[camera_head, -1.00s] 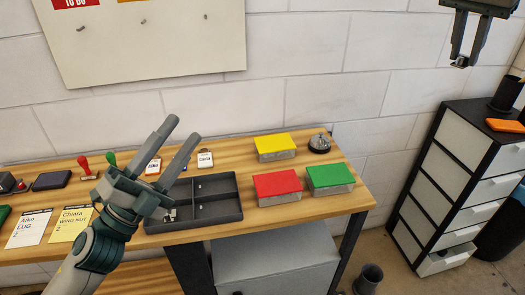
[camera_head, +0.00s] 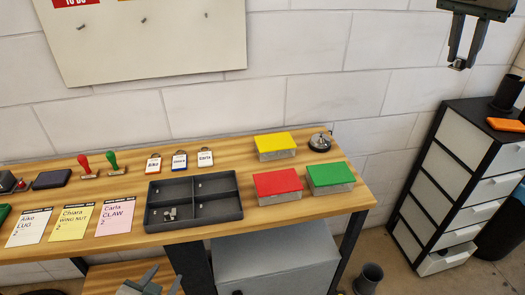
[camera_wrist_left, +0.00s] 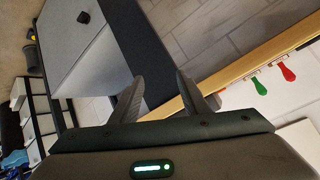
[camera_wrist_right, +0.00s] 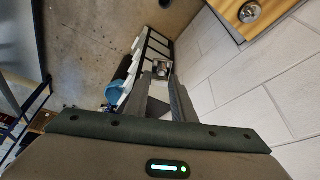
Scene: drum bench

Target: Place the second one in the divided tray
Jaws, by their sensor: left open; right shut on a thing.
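The dark divided tray (camera_head: 200,222) sits on the wooden bench in the head view. Small grey metal pieces (camera_head: 170,213) lie in its front left compartment; I cannot tell their exact shape. My right gripper (camera_head: 458,62) is high at the upper right, far from the tray. It is shut on a small grey metal part (camera_wrist_right: 160,68), seen between the fingertips in the right wrist view. My left gripper (camera_head: 163,278) is at the bottom edge of the head view, below the bench front, partly cut off. Its fingers stand apart and empty in the left wrist view (camera_wrist_left: 155,85).
Cards for Aiko (camera_head: 30,228), Chiara (camera_head: 73,223) and Carla (camera_head: 115,216) lie left of the tray. Three name badges (camera_head: 179,161) lie behind it. Red (camera_head: 277,184), green (camera_head: 330,177) and yellow (camera_head: 275,146) lidded boxes stand right. A drawer unit (camera_head: 460,180) stands far right.

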